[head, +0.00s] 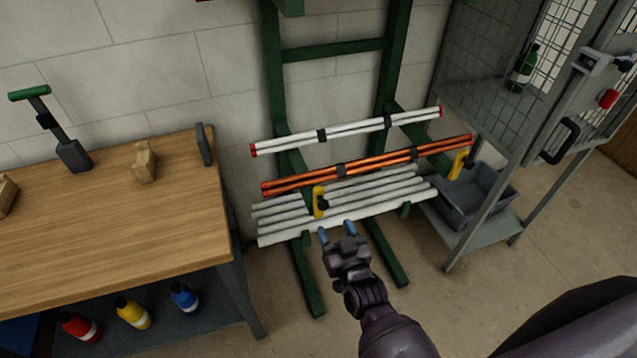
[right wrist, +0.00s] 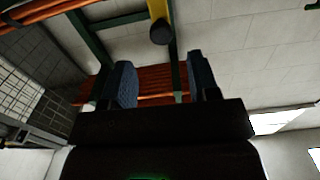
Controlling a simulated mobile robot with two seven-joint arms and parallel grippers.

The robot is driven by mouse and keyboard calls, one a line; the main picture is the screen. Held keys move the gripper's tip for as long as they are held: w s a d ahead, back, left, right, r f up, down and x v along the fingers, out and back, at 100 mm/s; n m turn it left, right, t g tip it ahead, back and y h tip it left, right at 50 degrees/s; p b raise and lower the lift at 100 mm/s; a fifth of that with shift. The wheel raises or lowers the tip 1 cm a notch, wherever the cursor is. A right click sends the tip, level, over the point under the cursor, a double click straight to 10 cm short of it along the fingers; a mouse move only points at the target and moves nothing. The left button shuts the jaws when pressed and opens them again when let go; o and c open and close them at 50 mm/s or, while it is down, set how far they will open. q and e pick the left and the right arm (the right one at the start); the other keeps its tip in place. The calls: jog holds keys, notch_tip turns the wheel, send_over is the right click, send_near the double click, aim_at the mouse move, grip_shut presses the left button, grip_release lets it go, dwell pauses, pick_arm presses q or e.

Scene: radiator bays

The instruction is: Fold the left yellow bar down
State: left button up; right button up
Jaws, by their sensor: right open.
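The left yellow bar (head: 318,201) stands roughly upright at the front of the green rack, before the orange tubes and the white pipes. It has a black knob at its side. In the right wrist view the yellow bar (right wrist: 159,10) enters at the top edge, with the dark knob at its end. My right gripper (head: 337,230) is open and empty, just below and slightly right of the bar, apart from it. Its two blue fingertips (right wrist: 162,85) show in the right wrist view with nothing between them. My left gripper is not in view.
The green rack (head: 335,50) holds white tubes (head: 350,131), orange tubes (head: 370,166) and pipes (head: 345,212). A second yellow bar (head: 458,164) stands at the right. A wooden workbench (head: 100,222) is at left; a wire cage (head: 490,70) and grey bin (head: 478,198) are at right.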

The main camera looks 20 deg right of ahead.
aim_at(324, 207)
jog(key=w, duration=1)
jog(key=shift+a+r, duration=0.2)
jog(key=shift+c, duration=0.5)
grip_shut()
